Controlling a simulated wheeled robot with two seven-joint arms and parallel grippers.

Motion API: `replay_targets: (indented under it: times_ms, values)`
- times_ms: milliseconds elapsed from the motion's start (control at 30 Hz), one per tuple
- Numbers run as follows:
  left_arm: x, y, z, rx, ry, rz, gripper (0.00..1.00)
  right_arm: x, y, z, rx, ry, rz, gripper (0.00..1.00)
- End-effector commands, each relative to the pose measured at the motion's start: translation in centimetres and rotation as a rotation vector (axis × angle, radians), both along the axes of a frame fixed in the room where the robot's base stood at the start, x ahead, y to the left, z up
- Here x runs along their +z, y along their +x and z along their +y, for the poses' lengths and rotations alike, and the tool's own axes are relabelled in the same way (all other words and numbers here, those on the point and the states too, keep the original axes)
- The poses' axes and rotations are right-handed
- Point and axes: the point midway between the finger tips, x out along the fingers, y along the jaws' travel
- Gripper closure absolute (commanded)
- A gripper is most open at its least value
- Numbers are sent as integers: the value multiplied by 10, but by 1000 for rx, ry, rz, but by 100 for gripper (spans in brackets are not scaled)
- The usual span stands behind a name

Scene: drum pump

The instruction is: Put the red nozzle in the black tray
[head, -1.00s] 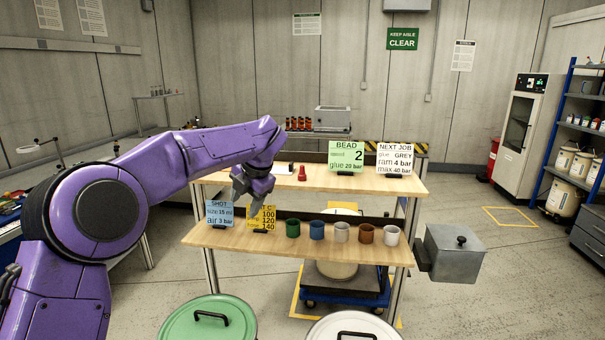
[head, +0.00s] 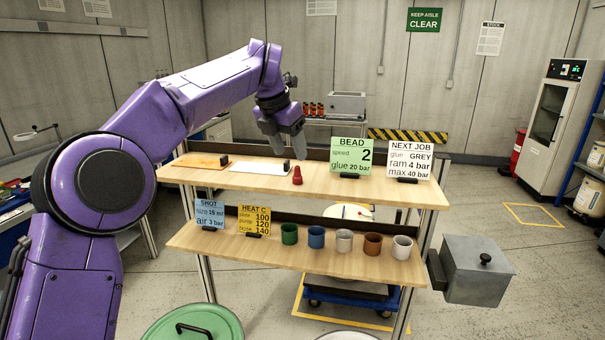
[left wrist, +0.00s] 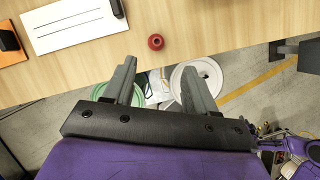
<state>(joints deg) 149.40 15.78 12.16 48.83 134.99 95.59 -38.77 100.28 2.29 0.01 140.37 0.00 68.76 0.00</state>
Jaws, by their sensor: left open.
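The red nozzle (head: 297,176) stands upright on the upper wooden shelf (head: 330,190), right of a white board. In the left wrist view the nozzle (left wrist: 156,42) shows from above, beyond the fingertips and between their lines. My left gripper (head: 285,144) is open and empty, above the shelf and slightly left of the nozzle, apart from it. Both its fingers also show in the left wrist view (left wrist: 160,78). I cannot make out a black tray in these frames.
A white board (head: 258,168) and an orange board (head: 200,161) lie left of the nozzle. Green BEAD (head: 349,155) and white NEXT JOB (head: 409,160) signs stand to its right. The lower shelf holds several cups, including a green one (head: 289,233), and two signs.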

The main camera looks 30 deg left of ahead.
Motion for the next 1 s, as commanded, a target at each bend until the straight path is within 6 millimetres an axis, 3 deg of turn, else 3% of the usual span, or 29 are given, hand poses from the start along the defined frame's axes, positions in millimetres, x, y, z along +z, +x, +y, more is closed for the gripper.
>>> replay_targets:
  times_ms: [100, 500, 767, 933, 1000]
  values:
    - [-21, 5, 5, 9, 2, 3, 44, -1, 0, 0, 0, 1, 1, 57]
    - [-73, 30, 2, 11, 3, 3, 44, 14, 0, 0, 0, 0, 0, 57]
    - [-79, 33, 1, 10, 1, 0, 44, 14, 0, 0, 0, 0, 0, 57]
    - [-79, 33, 0, 9, 2, 0, 96, 14, 0, 0, 0, 0, 0, 57]
    - [-79, 33, 0, 9, 2, 0, 100, 14, 0, 0, 0, 0, 0, 57]
